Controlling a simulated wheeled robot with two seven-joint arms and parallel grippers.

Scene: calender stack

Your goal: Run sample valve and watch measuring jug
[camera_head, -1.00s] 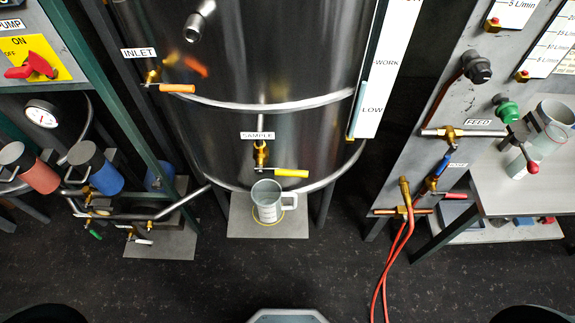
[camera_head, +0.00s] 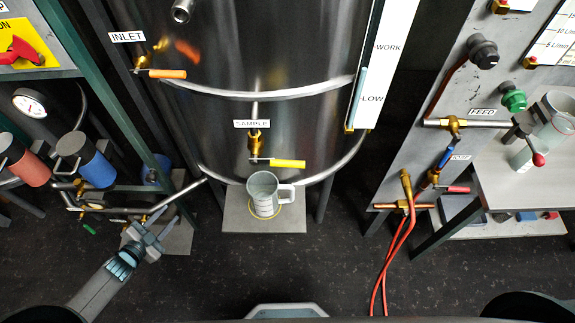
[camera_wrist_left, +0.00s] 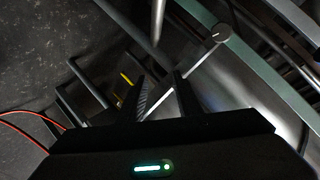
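The sample valve (camera_head: 254,141) is brass with a yellow lever (camera_head: 288,163) pointing right, under the SAMPLE label (camera_head: 252,124) on the steel tank (camera_head: 270,60). The measuring jug (camera_head: 263,193) is grey with a handle on its right. It stands upright on a grey plate (camera_head: 236,218) below the valve; its contents cannot be made out. My left gripper (camera_head: 152,233) is at lower left, away from valve and jug. My right gripper is not in view.
The inlet valve (camera_head: 144,64) with an orange lever is at upper left. A blue canister (camera_head: 87,160) and pipes (camera_head: 130,208) are close behind my left gripper. Red hoses (camera_head: 391,255) hang right of the tank. Dark floor before the jug is clear.

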